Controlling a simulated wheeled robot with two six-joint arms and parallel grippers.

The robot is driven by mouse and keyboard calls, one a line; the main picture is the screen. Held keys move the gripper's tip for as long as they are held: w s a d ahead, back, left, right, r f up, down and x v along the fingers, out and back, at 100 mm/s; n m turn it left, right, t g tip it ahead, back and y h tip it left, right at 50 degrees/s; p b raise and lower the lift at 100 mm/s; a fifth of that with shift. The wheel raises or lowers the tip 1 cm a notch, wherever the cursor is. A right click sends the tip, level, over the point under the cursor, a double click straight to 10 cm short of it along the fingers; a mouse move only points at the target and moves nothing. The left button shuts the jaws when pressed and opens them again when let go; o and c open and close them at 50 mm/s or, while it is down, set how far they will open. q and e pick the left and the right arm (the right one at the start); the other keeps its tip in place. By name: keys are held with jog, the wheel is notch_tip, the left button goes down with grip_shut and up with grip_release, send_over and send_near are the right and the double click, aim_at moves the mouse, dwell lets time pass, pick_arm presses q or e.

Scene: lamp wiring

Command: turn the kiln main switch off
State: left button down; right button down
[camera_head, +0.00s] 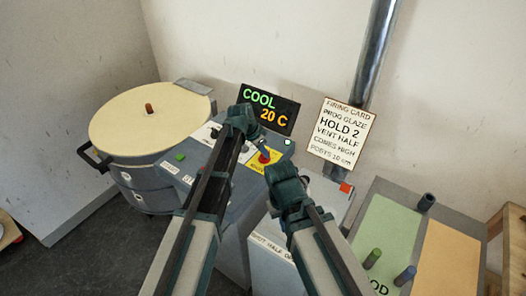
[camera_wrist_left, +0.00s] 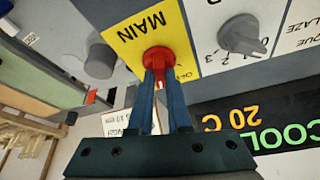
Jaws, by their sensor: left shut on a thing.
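The kiln's main switch is a red knob (camera_head: 264,157) on a yellow plate marked MAIN (camera_wrist_left: 138,32) on the grey control panel. The red knob fills the space at my fingertips in the left wrist view (camera_wrist_left: 158,56). My left gripper (camera_head: 257,147) reaches down to the panel from above and is shut on the red knob, with one finger on each side (camera_wrist_left: 160,76). The fingers and the picture's angle hide part of the plate's small print, so the knob's setting is unclear. My right gripper (camera_head: 287,184) is nearer the front; its fingers are hidden.
A grey selector knob (camera_wrist_left: 242,38) sits beside the yellow plate. The display (camera_head: 270,108) reads COOL 20 C. The round kiln with its cream lid (camera_head: 150,122) stands left, and a firing card (camera_head: 341,132) hangs by a metal pipe. A tray with green and orange areas (camera_head: 452,250) is right.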

pick_arm(q)
jog(key=n+y, duration=0.1)
jog(key=n, duration=0.2)
jog(key=n+t+y, duration=0.1)
jog(key=n, duration=0.2)
jog(key=shift+s+d, duration=0.1)
jog(key=shift+d, duration=0.1)
jog(key=n+y, duration=0.1)
jog(key=n, duration=0.2)
jog(key=n+y, duration=0.1)
jog(key=n, duration=0.2)
jog(key=shift+d+t, duration=0.1)
jog(key=shift+t, duration=0.2)
jog(key=shift+n+y, duration=0.3)
jog(key=shift+n, duration=0.1)
jog(key=c, duration=0.9)
grip_release()
jog(key=shift+o, duration=0.2)
jog(key=shift+r, duration=0.15)
